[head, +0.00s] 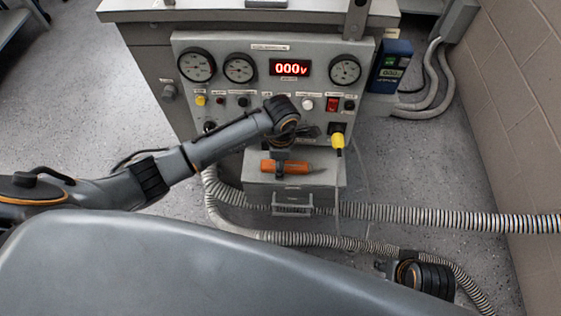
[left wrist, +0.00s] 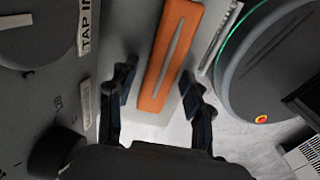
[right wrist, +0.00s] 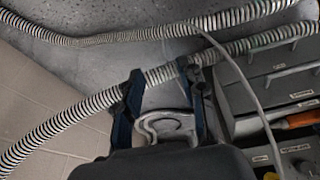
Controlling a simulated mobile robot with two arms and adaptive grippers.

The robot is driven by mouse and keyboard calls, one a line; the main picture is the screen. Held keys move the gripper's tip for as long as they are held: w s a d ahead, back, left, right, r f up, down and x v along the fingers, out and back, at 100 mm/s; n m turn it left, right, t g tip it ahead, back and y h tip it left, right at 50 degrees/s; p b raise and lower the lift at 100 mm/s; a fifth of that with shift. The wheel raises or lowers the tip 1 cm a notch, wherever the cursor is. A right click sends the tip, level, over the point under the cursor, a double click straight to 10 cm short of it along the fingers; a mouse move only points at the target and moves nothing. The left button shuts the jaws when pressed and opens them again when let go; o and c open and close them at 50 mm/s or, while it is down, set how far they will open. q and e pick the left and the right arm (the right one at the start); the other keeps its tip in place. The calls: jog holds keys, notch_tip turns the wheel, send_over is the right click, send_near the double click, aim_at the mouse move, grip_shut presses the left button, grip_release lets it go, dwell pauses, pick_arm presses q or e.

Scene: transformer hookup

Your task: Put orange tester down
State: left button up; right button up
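The orange tester (head: 287,167) lies flat across the top of a small grey drawer box (head: 325,178) below the control panel. My left gripper (head: 279,155) is directly over the tester, pointing down. In the left wrist view the tester (left wrist: 168,55) lies between the two spread fingertips (left wrist: 160,78), with gaps beside it, so the gripper looks open. Part of the tester is hidden by the gripper in the head view. My right gripper (head: 382,266) is low at the right. In the right wrist view its fingers (right wrist: 160,85) are apart, with a ribbed hose passing beyond them.
The grey panel (head: 225,110) carries gauges, knobs and a red display (head: 290,68) reading 000V. A yellow plug (head: 338,141) sits in its lower right. A blue meter (head: 390,65) stands beside it. Ribbed hoses (head: 430,216) cross the floor near a brick wall (head: 525,100).

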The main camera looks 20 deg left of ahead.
pick_arm(q)
jog(key=shift+r, duration=0.1)
notch_tip(320, 180, up, 12)
jog(key=p, duration=0.2)
pick_arm(e)
notch_tip(320, 180, down, 9)
jog(key=shift+s+r+g, duration=0.2)
jog(key=shift+s+g, duration=0.1)
jog(key=shift+s, duration=0.15)
